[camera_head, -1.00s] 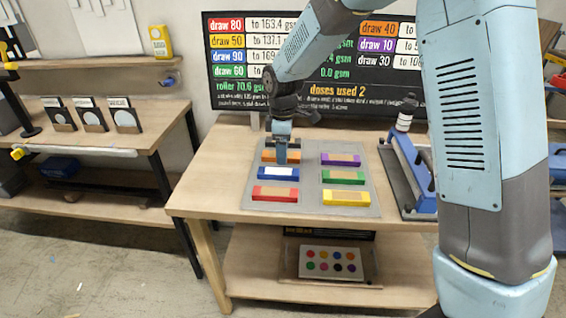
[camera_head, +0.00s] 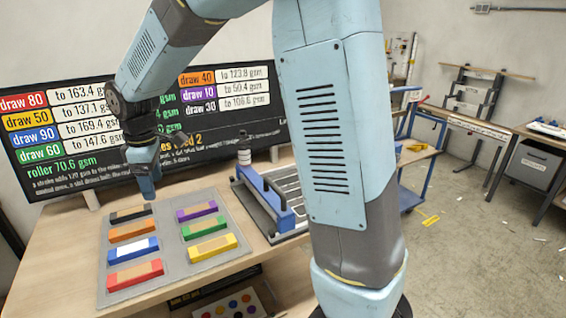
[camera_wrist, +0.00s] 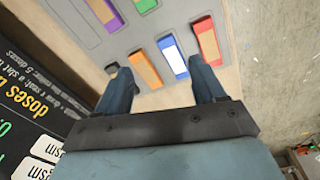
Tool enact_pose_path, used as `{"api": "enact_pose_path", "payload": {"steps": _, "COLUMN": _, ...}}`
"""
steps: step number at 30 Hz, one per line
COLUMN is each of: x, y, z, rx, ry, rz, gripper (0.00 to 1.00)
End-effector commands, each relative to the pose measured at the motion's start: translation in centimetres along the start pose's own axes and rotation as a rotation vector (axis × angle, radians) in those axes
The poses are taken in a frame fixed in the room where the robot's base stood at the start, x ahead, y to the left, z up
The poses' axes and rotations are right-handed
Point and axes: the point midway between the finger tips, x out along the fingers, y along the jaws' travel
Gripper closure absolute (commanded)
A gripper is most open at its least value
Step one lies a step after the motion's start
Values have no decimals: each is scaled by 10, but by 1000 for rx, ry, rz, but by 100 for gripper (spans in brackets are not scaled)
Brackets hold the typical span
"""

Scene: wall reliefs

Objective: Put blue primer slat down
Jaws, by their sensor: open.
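The blue primer slat (camera_head: 133,249), with a pale label on top, lies in the left column of the grey tray (camera_head: 176,268), between the orange slat (camera_head: 132,231) and the red slat (camera_head: 135,275). My gripper (camera_head: 147,190) is open and empty, raised above the far end of the tray near the black slat (camera_head: 131,213). In the wrist view my two fingers (camera_wrist: 160,72) stand wide apart, with the blue slat (camera_wrist: 173,57) and the orange slat (camera_wrist: 147,70) seen beyond the gap. Nothing is between the fingers.
Purple (camera_head: 197,210), green (camera_head: 204,227) and yellow (camera_head: 212,247) slats fill the tray's right column. A blue-framed device (camera_head: 267,203) stands right of the tray on the wooden bench (camera_head: 62,262). A dark display board (camera_head: 60,125) rises behind.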

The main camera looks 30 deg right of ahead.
Motion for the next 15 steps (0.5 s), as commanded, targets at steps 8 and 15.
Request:
{"api": "enact_pose_path", "payload": {"steps": 8, "x": -63, "y": -13, "z": 87, "rx": 317, "ry": 56, "rz": 84, "gripper": 31}}
{"api": "enact_pose_path", "payload": {"steps": 15, "x": -100, "y": -40, "z": 156, "rx": 589, "ry": 114, "rz": 148, "gripper": 31}}
